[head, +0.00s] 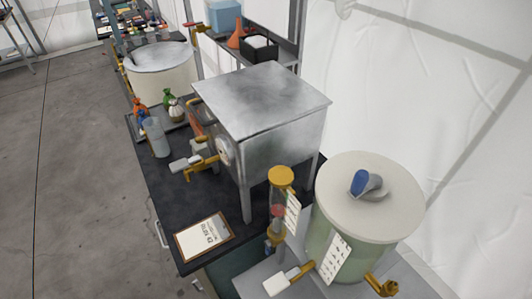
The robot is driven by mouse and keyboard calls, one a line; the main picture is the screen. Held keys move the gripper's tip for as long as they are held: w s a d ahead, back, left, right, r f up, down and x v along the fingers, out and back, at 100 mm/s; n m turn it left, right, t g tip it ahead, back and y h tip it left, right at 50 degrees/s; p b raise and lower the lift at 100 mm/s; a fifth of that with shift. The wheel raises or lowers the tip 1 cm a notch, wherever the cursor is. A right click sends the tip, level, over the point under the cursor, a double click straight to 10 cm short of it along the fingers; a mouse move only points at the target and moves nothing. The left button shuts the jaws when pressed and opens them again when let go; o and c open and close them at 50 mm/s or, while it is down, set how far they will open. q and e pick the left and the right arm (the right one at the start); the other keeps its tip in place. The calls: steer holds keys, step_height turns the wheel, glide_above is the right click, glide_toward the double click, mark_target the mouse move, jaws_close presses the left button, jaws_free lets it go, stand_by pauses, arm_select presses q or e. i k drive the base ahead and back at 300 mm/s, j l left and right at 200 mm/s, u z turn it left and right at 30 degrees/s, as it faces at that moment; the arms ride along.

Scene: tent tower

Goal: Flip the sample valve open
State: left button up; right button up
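Several valves are in the head view, and I cannot tell which is the sample valve. One brass valve with a white lever (190,162) sticks out from the front of the grey metal box (275,125). A similar brass valve with a white lever (287,280) is low beside the pale green, white-lidded tank (368,205). A brass tap (383,287) is at the tank's lower right. Whether each valve is open or shut is not clear. Neither of my grippers is in view.
A black bench (165,205) carries a clipboard (204,237), small bottles (175,108) and a clear beaker (156,138). A yellow-capped glass column (280,190) stands next to the tank. A round drum (160,75) is farther back. The concrete floor at left is clear.

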mark_target(268, 244)
steer(key=l+u, duration=0.1)
steer(key=k+j+u, duration=0.1)
steer(key=j, duration=0.55)
steer(key=j+u, duration=0.1)
steer(key=j, duration=0.6)
steer(key=k, duration=0.05)
